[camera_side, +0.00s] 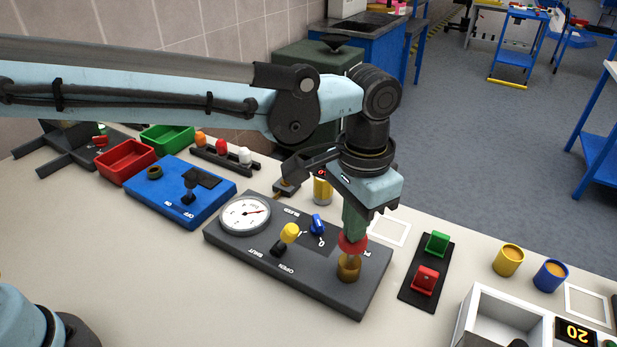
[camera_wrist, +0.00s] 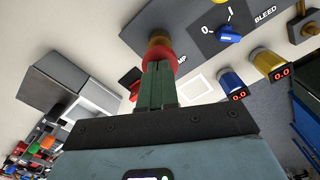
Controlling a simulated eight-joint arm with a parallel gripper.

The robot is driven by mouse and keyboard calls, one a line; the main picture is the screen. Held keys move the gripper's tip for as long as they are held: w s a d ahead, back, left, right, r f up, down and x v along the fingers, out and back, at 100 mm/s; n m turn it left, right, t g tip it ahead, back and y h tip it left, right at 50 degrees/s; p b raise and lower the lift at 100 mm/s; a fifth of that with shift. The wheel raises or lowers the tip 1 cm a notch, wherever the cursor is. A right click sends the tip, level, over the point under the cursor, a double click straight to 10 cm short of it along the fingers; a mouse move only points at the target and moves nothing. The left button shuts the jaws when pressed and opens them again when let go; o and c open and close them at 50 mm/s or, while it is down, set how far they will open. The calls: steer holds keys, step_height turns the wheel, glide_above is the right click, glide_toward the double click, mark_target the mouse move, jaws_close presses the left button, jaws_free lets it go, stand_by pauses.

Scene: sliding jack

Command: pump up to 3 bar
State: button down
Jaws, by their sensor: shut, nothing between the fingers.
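The dark pump panel (camera_side: 335,290) lies on the bench with a white round gauge (camera_side: 245,214) at its left end. A pump with a red knob (camera_side: 352,246) on a brass cylinder (camera_side: 348,268) stands at the panel's right end. My gripper (camera_side: 354,234) is shut, with its green fingers pointing down at the knob's top. In the wrist view the fingertips (camera_wrist: 159,66) meet the red knob (camera_wrist: 156,51), apparently touching. A yellow-handled valve (camera_side: 289,233) and a blue knob (camera_side: 318,224) sit mid-panel.
A yellow cylinder (camera_side: 322,189) stands behind the panel. A black plate with green and red blocks (camera_side: 425,279) lies to its right. Yellow (camera_side: 508,260) and blue (camera_side: 550,275) cups stand farther right. A blue box (camera_side: 160,200) is at left.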

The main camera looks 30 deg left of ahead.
steer(key=shift+f, duration=2.05)
steer(key=shift+r, duration=2.05)
stand_by(0.3)
steer(key=shift+f, duration=2.1)
steer(key=shift+r, duration=2.1)
steer(key=shift+f, duration=0.1)
